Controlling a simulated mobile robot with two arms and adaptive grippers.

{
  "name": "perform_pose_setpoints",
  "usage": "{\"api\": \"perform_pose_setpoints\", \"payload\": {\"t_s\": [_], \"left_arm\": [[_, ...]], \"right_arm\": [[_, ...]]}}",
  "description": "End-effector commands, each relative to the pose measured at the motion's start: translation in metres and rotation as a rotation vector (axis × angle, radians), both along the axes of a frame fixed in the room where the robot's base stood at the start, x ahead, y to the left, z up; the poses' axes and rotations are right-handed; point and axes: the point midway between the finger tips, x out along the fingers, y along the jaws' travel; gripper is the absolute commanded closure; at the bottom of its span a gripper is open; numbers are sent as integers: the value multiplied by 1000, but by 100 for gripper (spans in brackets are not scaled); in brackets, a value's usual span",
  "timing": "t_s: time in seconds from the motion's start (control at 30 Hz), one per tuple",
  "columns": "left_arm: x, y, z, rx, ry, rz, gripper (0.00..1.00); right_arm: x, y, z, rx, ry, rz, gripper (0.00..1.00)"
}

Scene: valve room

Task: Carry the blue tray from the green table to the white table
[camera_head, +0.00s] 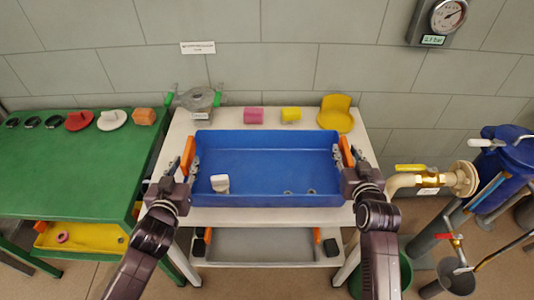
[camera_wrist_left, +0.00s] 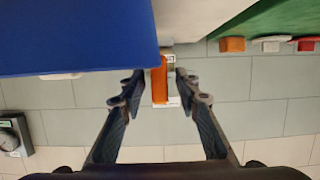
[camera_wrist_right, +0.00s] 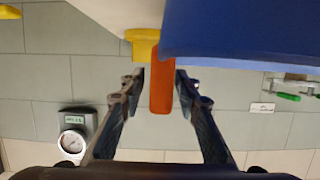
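The blue tray (camera_head: 268,201) is over the white table (camera_head: 270,216), level and seemingly resting on it. It holds a small white piece (camera_head: 220,183) and a few small ring-like parts (camera_head: 310,191). My left gripper (camera_head: 180,170) is at the tray's left orange handle (camera_head: 188,154). In the left wrist view its fingers (camera_wrist_left: 158,88) stand apart on both sides of the handle, with gaps. My right gripper (camera_head: 352,168) is at the right orange handle (camera_head: 346,150). In the right wrist view its fingers (camera_wrist_right: 160,88) are also apart around the handle (camera_wrist_right: 161,85).
The green table (camera_head: 65,165) stands at the left with several small parts along its back. Pink (camera_head: 253,116) and yellow (camera_head: 291,115) blocks, a yellow scoop-like piece (camera_head: 337,114) and a grey valve (camera_head: 200,98) sit behind the tray. Pipes and a brass valve (camera_head: 430,180) are at the right.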

Motion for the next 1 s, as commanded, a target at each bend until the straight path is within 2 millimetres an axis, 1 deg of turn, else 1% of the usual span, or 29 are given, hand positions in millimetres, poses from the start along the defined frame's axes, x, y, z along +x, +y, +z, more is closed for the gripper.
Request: {"api": "perform_pose_setpoints", "payload": {"t_s": [0.03, 0.1, 0.3, 0.4, 0.57, 0.67, 0.77, 1.0], "left_arm": [[-12, -1, 2, -1, 3, -1, 70], [-26, -1, 7, -2, 2, 0, 70], [-58, 0, 17, -1, 2, 0, 70], [-67, 0, 20, 0, 1, 0, 70], [-74, 0, 23, 1, 0, 1, 70], [-74, 0, 23, 1, 0, 1, 70], [-74, 0, 23, 1, 0, 1, 70], [-74, 0, 23, 0, 0, 0, 70]], "right_arm": [[0, 0, 0, 0, 0, 0, 70], [0, 0, 0, 0, 0, 0, 70], [0, 0, 0, 0, 0, 0, 70], [0, 0, 0, 0, 0, 0, 70], [-2, 0, 0, 0, 0, 0, 70], [-11, 0, 2, -1, 2, 0, 70], [-27, 0, 7, 0, 1, 0, 70], [-76, 0, 22, -1, 3, 0, 70]]}}
